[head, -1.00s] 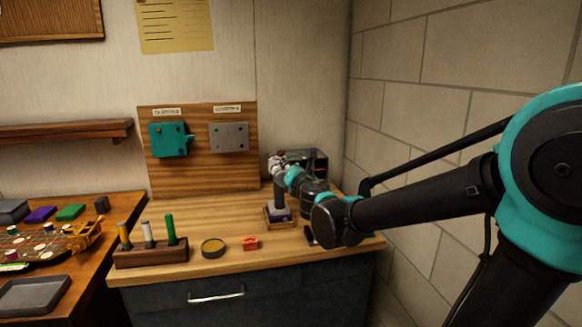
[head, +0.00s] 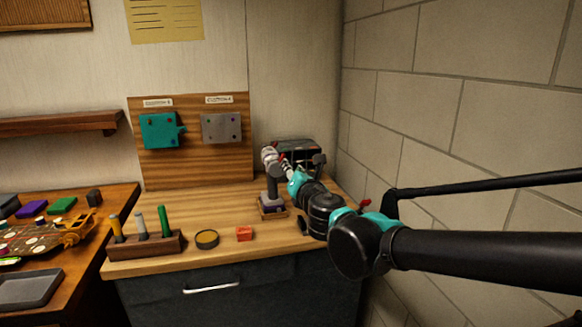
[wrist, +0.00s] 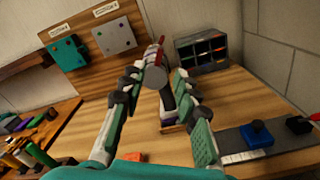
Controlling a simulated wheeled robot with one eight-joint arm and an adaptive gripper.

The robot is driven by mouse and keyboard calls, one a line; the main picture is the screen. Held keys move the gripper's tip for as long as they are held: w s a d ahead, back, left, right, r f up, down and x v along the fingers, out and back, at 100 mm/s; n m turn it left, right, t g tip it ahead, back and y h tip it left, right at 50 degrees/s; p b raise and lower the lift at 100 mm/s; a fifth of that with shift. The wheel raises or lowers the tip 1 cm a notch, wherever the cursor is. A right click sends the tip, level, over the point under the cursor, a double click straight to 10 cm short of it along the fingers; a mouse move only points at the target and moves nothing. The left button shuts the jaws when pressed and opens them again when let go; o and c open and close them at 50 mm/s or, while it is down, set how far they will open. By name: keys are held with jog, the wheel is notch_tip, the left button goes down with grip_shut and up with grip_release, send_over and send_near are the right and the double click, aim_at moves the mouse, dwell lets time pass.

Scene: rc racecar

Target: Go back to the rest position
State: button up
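My gripper (head: 272,156) is over the back right of the wooden workbench (head: 210,200). In the wrist view my gripper (wrist: 167,68) has its two fingers spread apart. A dark upright post with a grey round top (wrist: 155,77) shows between and beyond the fingers, with no clear contact. In the head view this dark post (head: 272,187) stands on a small stand with a purple part (head: 272,206), just below my gripper. My fingers hide part of the post in the wrist view.
A rack with coloured markers (head: 146,245), a round tin (head: 207,239) and a red block (head: 244,233) stand along the front. A wooden panel (head: 190,165) and a compartment box (wrist: 203,50) stand behind. A block wall (head: 450,120) closes the right side.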

jog(key=shift+s+d, duration=0.1)
jog(key=shift+s, duration=0.15)
jog(key=s+d+f+m+g+h, duration=0.2)
jog(key=d+f+m+g+h, duration=0.55)
jog(key=d+f+m, duration=1.15)
jog(key=s+d+f+m+g+y, duration=0.1)
jog(key=s+f+m+g, duration=0.4)
jog(key=s+f+m, duration=0.8)
jog(key=shift+s+d+m+g+y, duration=0.15)
jog(key=shift+s+m+g+y, duration=0.15)
jog(key=shift+m+y, duration=0.4)
